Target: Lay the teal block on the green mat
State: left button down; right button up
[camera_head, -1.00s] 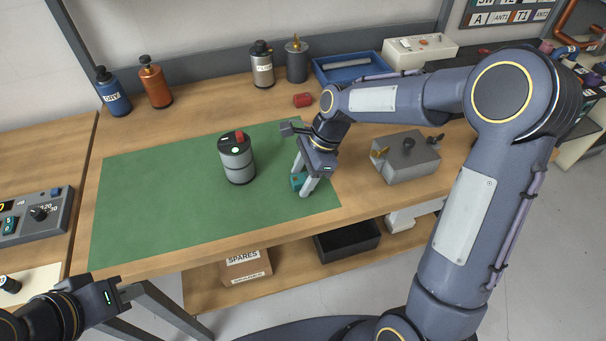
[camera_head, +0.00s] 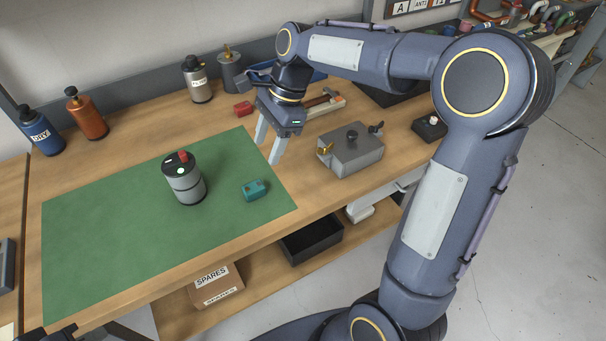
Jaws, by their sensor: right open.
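The teal block (camera_head: 255,190) lies on the right part of the green mat (camera_head: 130,235), with nothing holding it. The mat is spread on the wooden bench. My right gripper (camera_head: 267,152) is open and empty, above the mat's right edge, up and to the right of the block and apart from it. My left gripper is barely in the picture at the bottom left corner, where only a dark part of the arm shows; its fingers are not visible.
A grey metal box (camera_head: 350,153) with knobs sits to the right. A red piece (camera_head: 243,109) lies behind the mat. Blue (camera_head: 40,135), orange (camera_head: 87,118) and silver (camera_head: 197,85) bottles stand at the back.

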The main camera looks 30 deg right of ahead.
jog(key=s+d+r+n+t, duration=0.1)
jog(key=s+d+n, duration=0.1)
jog(key=s+n, duration=0.3)
jog(key=s+d+r+n+t, duration=0.1)
jog(key=s+r+n+t, duration=0.1)
jog(key=s, duration=0.5)
jog(key=s+f+n+t, duration=0.2)
jog(key=s+f+n, duration=0.3)
jog(key=s+n, duration=0.3)
jog(key=shift+s+a+n+t+h, duration=0.2)
jog(key=shift+s+n+t+h, duration=0.15)
jog(key=shift+s, duration=0.75)
jog(key=shift+c, duration=0.4)
